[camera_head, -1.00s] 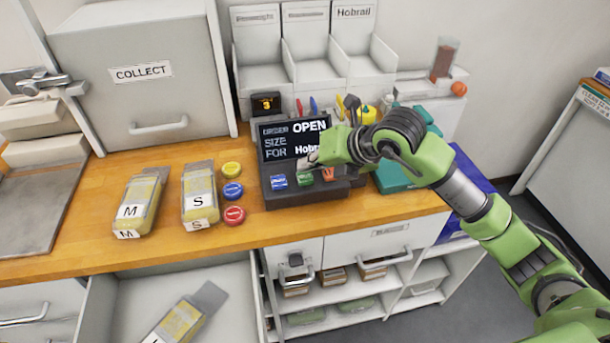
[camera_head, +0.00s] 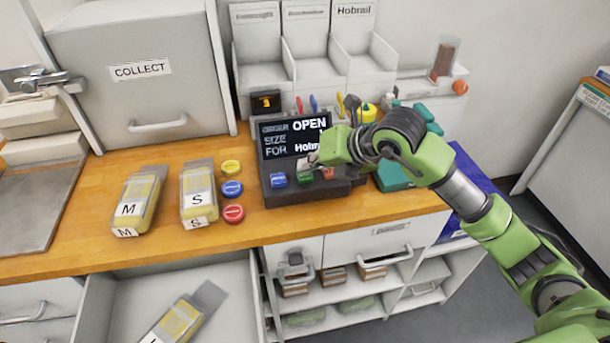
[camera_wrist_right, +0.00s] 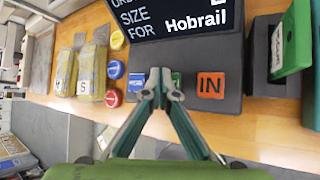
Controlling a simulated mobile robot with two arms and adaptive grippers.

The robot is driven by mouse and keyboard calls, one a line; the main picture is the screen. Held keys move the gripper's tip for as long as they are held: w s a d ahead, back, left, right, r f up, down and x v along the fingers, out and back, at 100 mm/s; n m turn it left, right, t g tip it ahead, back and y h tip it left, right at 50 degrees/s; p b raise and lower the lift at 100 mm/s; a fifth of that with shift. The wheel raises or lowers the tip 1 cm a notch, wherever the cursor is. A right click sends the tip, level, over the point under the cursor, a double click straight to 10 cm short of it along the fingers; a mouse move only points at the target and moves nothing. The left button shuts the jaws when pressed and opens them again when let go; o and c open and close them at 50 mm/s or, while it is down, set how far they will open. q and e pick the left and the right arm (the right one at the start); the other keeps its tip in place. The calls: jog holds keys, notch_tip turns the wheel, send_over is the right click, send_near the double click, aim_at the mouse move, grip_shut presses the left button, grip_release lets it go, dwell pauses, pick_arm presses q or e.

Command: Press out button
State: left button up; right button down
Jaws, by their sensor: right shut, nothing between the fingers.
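A dark button console stands on the wooden counter. Its screen (camera_head: 294,136) reads "ORDER OPEN", "SIZE" and "FOR Hobrail". Along its front are a blue button (camera_head: 278,180), a green button (camera_head: 305,178) and an orange button (camera_head: 328,174). In the right wrist view the orange button (camera_wrist_right: 211,85) reads "IN"; the green button (camera_wrist_right: 177,79) is mostly hidden behind my fingers, so its label cannot be read. My right gripper (camera_head: 310,163) is shut and empty, with its fingertips (camera_wrist_right: 161,82) over the green button. I cannot tell whether they touch it. My left gripper is out of view.
Yellow packs marked M (camera_head: 140,204) and S (camera_head: 198,192) lie left of the console, beside yellow, blue and red round caps (camera_head: 233,189). A grey COLLECT cabinet (camera_head: 140,100) stands behind. An open drawer (camera_head: 225,285) is below; a teal item (camera_head: 392,176) sits right.

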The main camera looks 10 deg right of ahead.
aim_at(307, 176)
jog(key=shift+f+b, duration=0.5)
jog(key=shift+f, duration=0.05)
dwell(0.8)
dwell(0.3)
jog(key=shift+r+p, duration=0.55)
jog(key=shift+r, duration=0.4)
jog(key=shift+r+p, duration=1.6)
jog(key=shift+r, duration=0.95)
jog(key=shift+a, duration=0.1)
